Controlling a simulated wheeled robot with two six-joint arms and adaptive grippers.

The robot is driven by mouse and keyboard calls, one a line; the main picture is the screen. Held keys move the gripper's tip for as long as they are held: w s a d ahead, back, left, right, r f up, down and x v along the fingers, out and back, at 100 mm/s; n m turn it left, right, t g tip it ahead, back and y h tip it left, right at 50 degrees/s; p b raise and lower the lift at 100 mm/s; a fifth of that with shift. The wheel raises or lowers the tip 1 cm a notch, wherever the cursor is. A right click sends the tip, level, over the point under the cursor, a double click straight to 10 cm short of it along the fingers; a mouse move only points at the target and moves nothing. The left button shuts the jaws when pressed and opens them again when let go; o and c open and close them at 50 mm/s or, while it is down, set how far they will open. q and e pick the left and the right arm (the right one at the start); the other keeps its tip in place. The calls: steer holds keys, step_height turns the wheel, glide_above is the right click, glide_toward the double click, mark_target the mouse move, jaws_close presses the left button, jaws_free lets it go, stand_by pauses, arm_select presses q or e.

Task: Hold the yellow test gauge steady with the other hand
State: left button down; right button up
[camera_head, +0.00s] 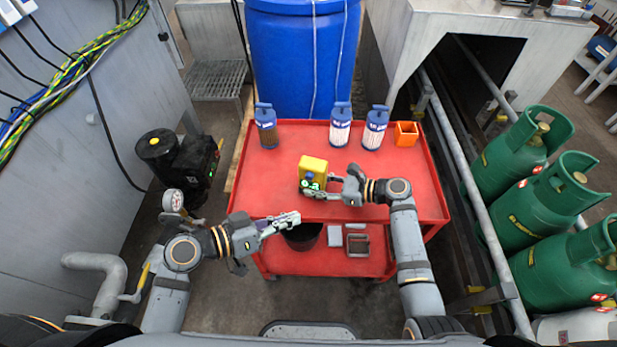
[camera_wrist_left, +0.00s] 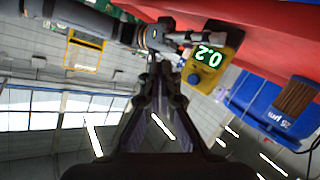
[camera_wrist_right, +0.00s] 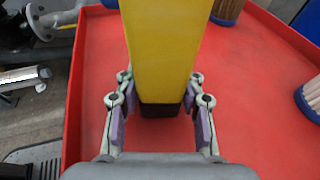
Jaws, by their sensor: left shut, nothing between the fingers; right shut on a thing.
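The yellow test gauge (camera_head: 313,166) is over the red cart top (camera_head: 290,166), near its front middle. It has a dark lower part, a blue knob and a green lit display, which reads 0.2 in the left wrist view (camera_wrist_left: 213,70). My right gripper (camera_head: 318,184) is shut on the gauge; the right wrist view shows the gauge's yellow body (camera_wrist_right: 163,45) between its fingers. My left gripper (camera_head: 293,218) is shut and empty, just below and left of the gauge, at the cart's front edge, apart from it. Its closed fingers show in the left wrist view (camera_wrist_left: 158,75).
Three blue-capped filter cartridges (camera_head: 340,128) and an orange box (camera_head: 406,134) stand along the cart's back. The lower shelf holds a black bin (camera_head: 302,237) and small trays (camera_head: 357,243). Green gas cylinders (camera_head: 520,150) stand at right. The cart top's left part is clear.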

arm_select(q)
steer(key=w+d, duration=0.2)
steer(key=w, duration=0.6)
steer(key=shift+d, duration=0.15)
stand_by(1.2)
steer(key=shift+w+d, duration=0.1)
steer(key=shift+w, duration=0.25)
steer(key=shift+w+d, duration=0.1)
steer(key=shift+w, duration=0.3)
stand_by(0.8)
steer(key=shift+s, duration=0.1)
steer(key=shift+s+a, duration=0.2)
steer(key=shift+s, duration=0.5)
steer(key=s, duration=0.2)
steer(key=s+a, duration=0.1)
steer(key=s, duration=0.1)
steer(key=shift+s+a, duration=0.2)
steer(key=shift+s, duration=0.2)
